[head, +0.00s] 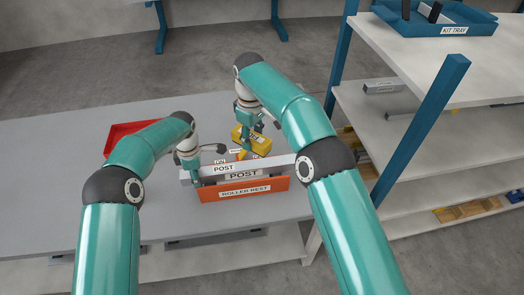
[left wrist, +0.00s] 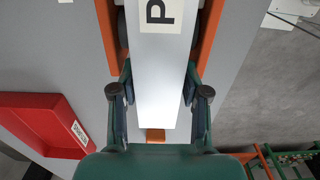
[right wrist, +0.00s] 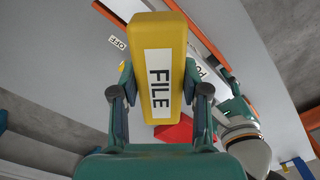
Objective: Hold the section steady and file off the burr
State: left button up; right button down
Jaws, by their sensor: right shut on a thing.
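The section, a pale grey bar labelled POST (head: 272,163), lies lengthwise in the orange roller rest (head: 215,194) on the bench. My left gripper (head: 193,172) is at the section's left end. In the left wrist view its fingers (left wrist: 158,92) stand on either side of the section (left wrist: 158,62), close to its sides. My right gripper (head: 250,133) is shut on the yellow file (right wrist: 160,105), labelled FILE, and holds it above and behind the section near its middle. I cannot make out the burr, and whether the file touches the section is hidden.
A red tray (head: 117,133) lies on the bench behind my left arm. A small OFF label (right wrist: 117,42) lies near the rest. A shelf rack (head: 432,130) with a blue kit tray (head: 462,22) stands at the right. The bench's left front is clear.

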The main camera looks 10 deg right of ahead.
pick_arm(q)
jog(key=o, duration=0.4)
jog(key=shift+w+f, duration=0.1)
jog(key=shift+f, duration=0.05)
jog(key=shift+c, duration=0.2)
jog(key=shift+r, duration=0.2)
notch_tip(320, 180, up, 11)
jog(key=shift+w+f, duration=0.1)
jog(key=shift+r, duration=0.5)
